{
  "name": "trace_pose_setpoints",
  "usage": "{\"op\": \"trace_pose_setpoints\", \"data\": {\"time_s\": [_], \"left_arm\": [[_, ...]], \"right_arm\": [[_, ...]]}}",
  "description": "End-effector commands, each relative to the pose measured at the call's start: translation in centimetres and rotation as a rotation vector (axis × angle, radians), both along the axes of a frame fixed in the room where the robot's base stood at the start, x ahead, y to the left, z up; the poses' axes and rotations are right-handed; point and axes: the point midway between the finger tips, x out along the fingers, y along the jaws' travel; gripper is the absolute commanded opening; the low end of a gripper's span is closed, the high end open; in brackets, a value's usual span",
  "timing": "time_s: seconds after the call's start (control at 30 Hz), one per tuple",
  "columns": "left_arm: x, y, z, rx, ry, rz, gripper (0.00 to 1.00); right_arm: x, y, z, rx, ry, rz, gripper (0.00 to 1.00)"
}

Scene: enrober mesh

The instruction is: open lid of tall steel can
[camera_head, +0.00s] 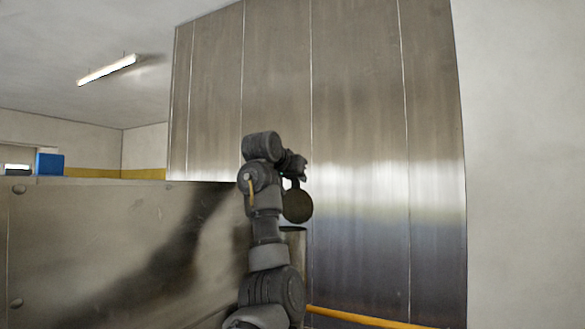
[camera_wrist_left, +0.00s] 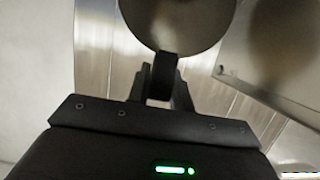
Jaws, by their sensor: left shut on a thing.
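The tall steel can (camera_head: 294,236) shows only in part in the head view, behind my left arm, with its upper rim visible. Its round dark lid (camera_head: 298,206) stands steeply tilted just above the rim, face toward the head camera. I cannot tell whether the lid touches the can. My left gripper (camera_head: 290,184) is at the lid's upper edge. In the left wrist view the gripper (camera_wrist_left: 163,85) is shut on a dark tab at the edge of the lid (camera_wrist_left: 180,15). My right gripper is in neither view.
A large steel panel wall (camera_head: 360,130) stands behind the can. A steel cabinet side (camera_head: 110,250) fills the lower left, with a blue box (camera_head: 49,164) beyond it. A yellow rail (camera_head: 360,318) runs low at right.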

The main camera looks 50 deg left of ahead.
Motion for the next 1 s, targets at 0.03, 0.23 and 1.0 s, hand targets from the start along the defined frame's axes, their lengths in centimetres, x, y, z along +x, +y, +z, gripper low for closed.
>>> {"op": "trace_pose_setpoints", "data": {"time_s": [0.03, 0.23, 1.0], "left_arm": [[0.2, 0.1, -0.1, -0.012, 0.026, -0.001, 0.0], [0.8, 0.2, -0.4, -0.029, 0.065, -0.004, 0.0], [0.8, 0.2, -0.4, -0.031, 0.068, -0.004, 0.44]], "right_arm": [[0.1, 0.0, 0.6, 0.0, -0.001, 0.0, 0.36], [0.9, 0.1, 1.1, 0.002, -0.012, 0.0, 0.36], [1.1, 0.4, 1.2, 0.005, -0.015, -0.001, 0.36]]}}
